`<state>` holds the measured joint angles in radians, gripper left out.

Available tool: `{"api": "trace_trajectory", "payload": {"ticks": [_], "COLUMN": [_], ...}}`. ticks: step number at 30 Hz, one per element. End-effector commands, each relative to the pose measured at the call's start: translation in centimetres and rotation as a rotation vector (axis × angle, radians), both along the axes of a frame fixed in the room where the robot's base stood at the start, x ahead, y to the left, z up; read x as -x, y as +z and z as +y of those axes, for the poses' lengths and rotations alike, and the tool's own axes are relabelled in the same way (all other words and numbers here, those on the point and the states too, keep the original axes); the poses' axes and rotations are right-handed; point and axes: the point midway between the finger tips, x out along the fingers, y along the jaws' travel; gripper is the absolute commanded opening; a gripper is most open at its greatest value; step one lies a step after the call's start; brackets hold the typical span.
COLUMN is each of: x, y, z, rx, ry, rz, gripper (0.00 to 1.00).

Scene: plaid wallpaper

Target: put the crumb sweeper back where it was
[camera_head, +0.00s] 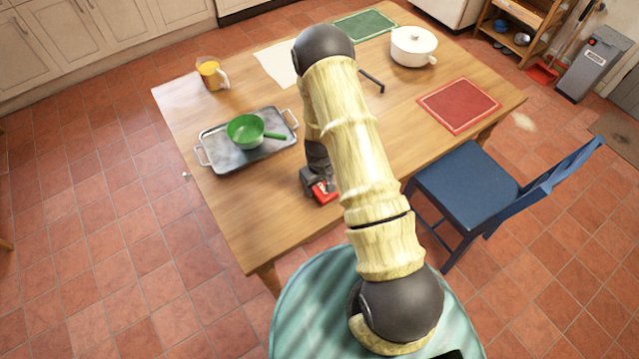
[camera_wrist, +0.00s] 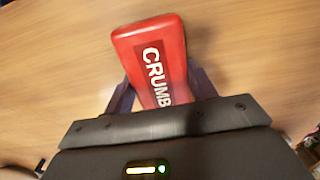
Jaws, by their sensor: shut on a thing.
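The crumb sweeper (camera_wrist: 151,52) is a red box with "CRUMB" in white letters. In the wrist view it sits between the two dark fingers of my gripper (camera_wrist: 160,95), which is shut on it. In the head view a red part of the crumb sweeper (camera_head: 324,192) shows under my gripper (camera_head: 318,188), over the near part of the wooden table (camera_head: 245,215). I cannot tell whether it touches the tabletop. My arm hides part of the table behind it.
A grey tray (camera_head: 222,161) with a green pan (camera_head: 245,130) lies left of my gripper. A glass jug (camera_head: 212,74), white pot (camera_head: 413,46), red mat (camera_head: 458,104), green mat (camera_head: 364,25) and pale cloth (camera_head: 275,62) are farther off. A blue chair (camera_head: 465,187) stands at the right.

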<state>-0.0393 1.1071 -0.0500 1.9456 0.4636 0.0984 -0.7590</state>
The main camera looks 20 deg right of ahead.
Motion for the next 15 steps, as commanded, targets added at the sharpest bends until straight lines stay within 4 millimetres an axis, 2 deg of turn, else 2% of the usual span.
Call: {"api": "trace_trajectory", "payload": {"ticks": [6, 7, 9, 15], "x": [0.01, 0.01, 0.02, 0.04], "y": [-0.42, -0.3, -0.28, -0.29], "z": [0.0, 0.0, 0.01, 0.03], "rx": [0.0, 0.0, 0.0, -0.001], "ry": [-0.001, -0.001, -0.001, 0.0], "rz": [0.0, 0.0, 0.001, 0.001], "gripper": [0.35, 0.62, 0.76, 0.78]}}
